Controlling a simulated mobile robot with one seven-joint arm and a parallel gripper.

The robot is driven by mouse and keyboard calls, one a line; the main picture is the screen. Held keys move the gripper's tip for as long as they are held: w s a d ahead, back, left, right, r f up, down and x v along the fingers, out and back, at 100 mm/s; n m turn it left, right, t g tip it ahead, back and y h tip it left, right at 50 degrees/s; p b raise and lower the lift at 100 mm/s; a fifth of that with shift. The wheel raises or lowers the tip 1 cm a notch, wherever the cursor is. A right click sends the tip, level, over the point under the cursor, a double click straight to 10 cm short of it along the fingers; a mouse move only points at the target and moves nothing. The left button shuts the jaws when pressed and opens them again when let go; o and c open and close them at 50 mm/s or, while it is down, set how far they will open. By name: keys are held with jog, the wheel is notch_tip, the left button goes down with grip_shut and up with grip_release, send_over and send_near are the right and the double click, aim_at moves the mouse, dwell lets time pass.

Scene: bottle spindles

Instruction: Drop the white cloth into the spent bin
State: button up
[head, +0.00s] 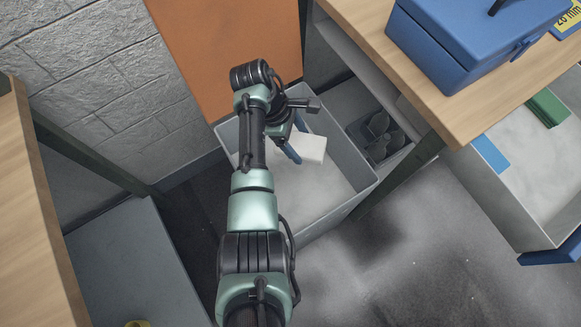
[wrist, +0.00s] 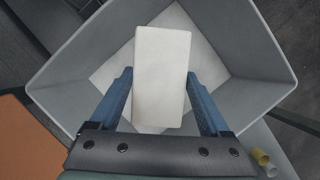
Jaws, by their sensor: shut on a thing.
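The white cloth (head: 312,149) is a folded, block-like pad held over the inside of a large grey open bin (head: 342,205). In the wrist view the cloth (wrist: 162,75) lies between the two blue fingers of my gripper (wrist: 160,78), which is shut on it. The grey bin (wrist: 75,80) surrounds it below, with a pale sheet or floor patch at its bottom. My gripper (head: 292,150) hangs inside the bin's outline in the head view. I see no label on the bin, and part of its left side is hidden by my arm.
A shelf with a small dark-grey crate (head: 386,140) of dark items is right of the bin. A blue toolbox (head: 455,45) stands on the wooden bench above it. An orange panel (head: 225,50) is behind. Another grey container (head: 530,170) is at the right.

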jog(key=shift+f, duration=0.4)
jog(key=o, duration=1.2)
jog(key=shift+c, duration=0.2)
jog(key=shift+r, duration=0.1)
jog(key=s+p+v, duration=0.1)
jog(key=p+v, duration=0.2)
jog(key=v, duration=0.9)
jog(key=shift+w+r, duration=0.45)
jog(key=shift+w, duration=0.05)
jog(key=shift+a, duration=0.1)
